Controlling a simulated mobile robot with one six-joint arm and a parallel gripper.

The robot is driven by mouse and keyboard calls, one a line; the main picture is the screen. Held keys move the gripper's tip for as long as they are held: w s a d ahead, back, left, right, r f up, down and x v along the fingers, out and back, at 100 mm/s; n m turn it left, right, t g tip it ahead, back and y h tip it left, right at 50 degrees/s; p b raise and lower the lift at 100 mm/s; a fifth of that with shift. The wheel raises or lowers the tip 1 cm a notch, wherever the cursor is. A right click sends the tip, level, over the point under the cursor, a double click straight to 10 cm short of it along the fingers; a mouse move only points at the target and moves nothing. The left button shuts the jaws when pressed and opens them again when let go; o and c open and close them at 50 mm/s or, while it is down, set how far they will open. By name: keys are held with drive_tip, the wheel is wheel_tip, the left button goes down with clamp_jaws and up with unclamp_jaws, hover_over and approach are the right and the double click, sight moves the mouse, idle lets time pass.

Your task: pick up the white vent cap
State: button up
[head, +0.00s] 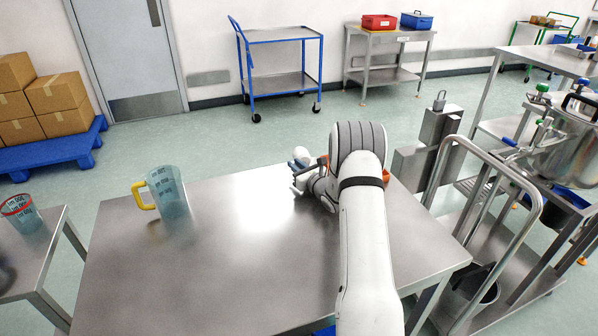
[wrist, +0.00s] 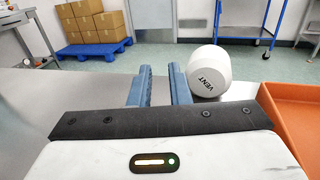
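The white vent cap (wrist: 210,70) is a rounded white piece marked "VENT", lying tilted on the steel table (wrist: 90,95). In the wrist view it sits just beyond and to the right of my right finger, outside the gap between the fingers. My gripper (wrist: 160,82) has two blue fingers, apart with nothing between them. In the head view my gripper (head: 297,173) is low over the far part of the table, with the white cap (head: 302,153) beside it. I cannot tell whether a finger touches the cap.
An orange tray (wrist: 292,112) lies close on the right, partly hidden by my arm in the head view. A measuring jug with a yellow handle (head: 165,192) stands on the table's left. The middle of the table is clear. A metal cart (head: 500,190) stands at right.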

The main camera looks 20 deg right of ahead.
drive_tip(key=o, duration=1.3)
